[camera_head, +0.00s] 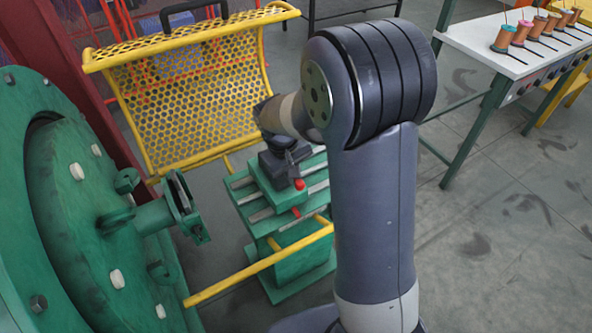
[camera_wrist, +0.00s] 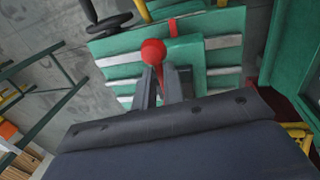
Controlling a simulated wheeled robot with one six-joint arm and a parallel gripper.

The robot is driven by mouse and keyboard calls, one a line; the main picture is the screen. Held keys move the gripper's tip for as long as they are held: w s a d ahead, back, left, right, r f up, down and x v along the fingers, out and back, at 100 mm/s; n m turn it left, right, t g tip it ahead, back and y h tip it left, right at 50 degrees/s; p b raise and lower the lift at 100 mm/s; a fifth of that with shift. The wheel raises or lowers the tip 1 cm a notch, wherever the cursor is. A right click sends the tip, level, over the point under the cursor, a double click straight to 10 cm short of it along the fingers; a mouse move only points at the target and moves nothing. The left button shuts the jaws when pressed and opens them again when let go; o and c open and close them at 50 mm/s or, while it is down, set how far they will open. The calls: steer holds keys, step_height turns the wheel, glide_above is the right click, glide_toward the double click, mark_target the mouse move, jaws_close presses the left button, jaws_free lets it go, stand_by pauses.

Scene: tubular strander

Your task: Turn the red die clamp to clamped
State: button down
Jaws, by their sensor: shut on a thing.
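The red die clamp shows as a red ball knob (camera_head: 300,184) on the green die block (camera_head: 285,198) in the head view. In the wrist view the red knob (camera_wrist: 153,51) sits at the tips of my gripper (camera_wrist: 162,72). The two dark fingers are close together on the handle just at the knob. In the head view my gripper (camera_head: 291,165) reaches down to it from above, partly hidden behind my own wrist. A small red mark (camera_wrist: 187,22) lies on the green slotted top. Most of the clamp's lever is hidden by the fingers.
A large green disc (camera_head: 95,215) with white studs stands at the left. A yellow mesh guard (camera_head: 190,90) stands behind the block, and a yellow bar (camera_head: 260,265) crosses in front. A white table (camera_head: 515,40) with several spools is at the right; open floor lies between.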

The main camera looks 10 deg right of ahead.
steer(key=shift+a+m, duration=0.15)
steer(key=shift+m, duration=0.15)
stand_by(0.4)
steer(key=c, duration=1.5)
jaws_free()
steer(key=r, duration=0.3)
steer(key=a+r, duration=0.1)
steer(key=r, duration=0.3)
steer(key=a+r+p, duration=0.1)
steer(key=r, duration=0.2)
steer(key=shift+s+r, duration=0.35)
steer(key=shift+f, duration=0.15)
steer(key=f, duration=0.3)
steer(key=d+f, duration=0.1)
steer(key=f, duration=0.3)
steer(key=d+f+b, duration=0.1)
steer(key=f, duration=0.2)
steer(key=shift+w+d+f, duration=0.1)
steer(key=shift+w+f, duration=0.1)
steer(key=shift+w, duration=0.15)
